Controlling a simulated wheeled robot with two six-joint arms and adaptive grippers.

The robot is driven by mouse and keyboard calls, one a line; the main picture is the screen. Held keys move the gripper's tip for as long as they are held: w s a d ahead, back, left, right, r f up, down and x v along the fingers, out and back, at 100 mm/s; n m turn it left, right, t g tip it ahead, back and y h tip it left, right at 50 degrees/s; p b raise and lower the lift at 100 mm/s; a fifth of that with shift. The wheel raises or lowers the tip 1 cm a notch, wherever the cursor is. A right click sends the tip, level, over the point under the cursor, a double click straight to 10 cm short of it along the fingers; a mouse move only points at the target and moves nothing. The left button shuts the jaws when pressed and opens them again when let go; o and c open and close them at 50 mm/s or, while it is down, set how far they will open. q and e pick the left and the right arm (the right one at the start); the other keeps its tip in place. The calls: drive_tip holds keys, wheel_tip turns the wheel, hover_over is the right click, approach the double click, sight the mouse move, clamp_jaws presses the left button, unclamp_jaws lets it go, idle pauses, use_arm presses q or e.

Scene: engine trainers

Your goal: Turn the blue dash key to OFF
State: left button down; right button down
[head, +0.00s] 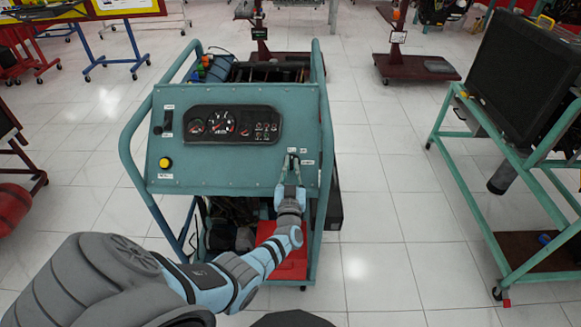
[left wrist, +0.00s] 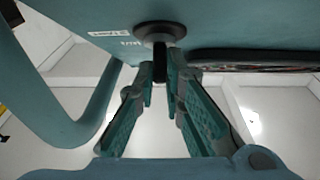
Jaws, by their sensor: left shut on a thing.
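The teal engine trainer's dash panel (head: 236,160) faces me in the head view. Its key sits in the lower right part, beside small white labels, mostly hidden by my left gripper (head: 291,168). In the left wrist view the key (left wrist: 159,45) shows as a dark stem below a round black collar on the panel. My left gripper (left wrist: 165,85) is shut on it, with one finger on either side. The key's blue colour and its exact position cannot be made out. My right gripper is not in view.
A gauge cluster (head: 233,125), a yellow button (head: 165,163) and a black lever (head: 167,121) sit on the panel. Teal tube rails (head: 325,130) frame it. A green stand (head: 480,190) with a dark box is at the right. The tiled floor between is clear.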

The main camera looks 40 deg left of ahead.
use_arm(q)
drive_tip(key=shift+n+g, duration=0.3)
drive_tip(key=shift+n, duration=0.1)
drive_tip(key=c, duration=1.7)
unclamp_jaws()
drive_tip(key=shift+d, duration=0.1)
drive_tip(key=v, duration=1.2)
drive_tip(key=shift+w+f, duration=0.1)
drive_tip(key=shift+f, duration=0.15)
